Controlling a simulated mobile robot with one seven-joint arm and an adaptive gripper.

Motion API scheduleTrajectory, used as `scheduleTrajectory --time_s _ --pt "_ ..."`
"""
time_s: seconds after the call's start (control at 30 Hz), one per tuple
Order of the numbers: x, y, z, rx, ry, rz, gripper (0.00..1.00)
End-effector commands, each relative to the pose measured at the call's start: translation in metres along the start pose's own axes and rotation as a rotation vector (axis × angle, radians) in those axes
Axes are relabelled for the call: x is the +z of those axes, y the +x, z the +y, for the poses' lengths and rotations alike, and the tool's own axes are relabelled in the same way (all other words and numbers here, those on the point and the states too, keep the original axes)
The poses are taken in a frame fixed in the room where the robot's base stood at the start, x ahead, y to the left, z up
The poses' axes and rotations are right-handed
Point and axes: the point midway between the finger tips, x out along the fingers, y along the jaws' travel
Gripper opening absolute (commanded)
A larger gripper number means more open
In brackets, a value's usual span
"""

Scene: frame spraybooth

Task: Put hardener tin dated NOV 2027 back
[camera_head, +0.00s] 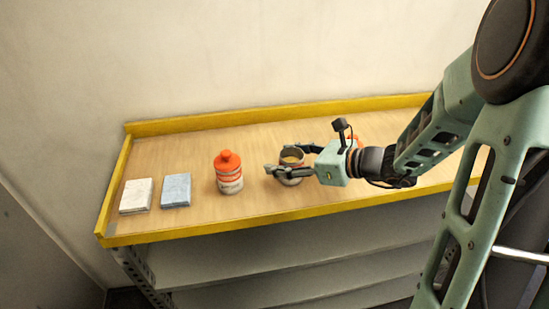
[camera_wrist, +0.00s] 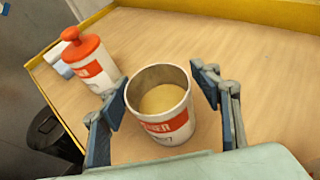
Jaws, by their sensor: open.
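An open tin (camera_head: 291,161) with a white body and red label band stands on the wooden shelf top. In the wrist view the tin (camera_wrist: 160,118) has no lid and a tan content shows inside. My gripper (camera_head: 283,160) is open around it, one finger on each side; the wrist view shows both fingers (camera_wrist: 158,98) beside its wall. Whether they touch it I cannot tell. A second tin (camera_head: 228,173) with an orange-red lid and knob stands upright to the left; it also shows in the wrist view (camera_wrist: 91,60). No date is readable on either label.
The shelf top (camera_head: 260,212) has a raised yellow edge. A white block (camera_head: 136,195) and a blue block (camera_head: 176,190) lie at its left end. An orange thing (camera_head: 353,142) is partly hidden behind my wrist. Wood between the blue block and the lidded tin is clear.

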Motion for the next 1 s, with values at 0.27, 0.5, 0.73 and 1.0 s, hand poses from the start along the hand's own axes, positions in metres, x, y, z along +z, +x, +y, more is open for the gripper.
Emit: scheduleTrajectory --time_s 0.27,0.5,0.73,1.0 --pt "0.000 -0.061 -0.001 -0.005 0.000 0.000 0.58" --pt "0.000 -0.086 -0.001 -0.002 0.001 0.000 0.58" --pt "0.000 -0.088 0.000 0.000 0.001 0.000 0.58" --pt "0.000 -0.088 0.000 0.001 -0.003 0.002 0.58"
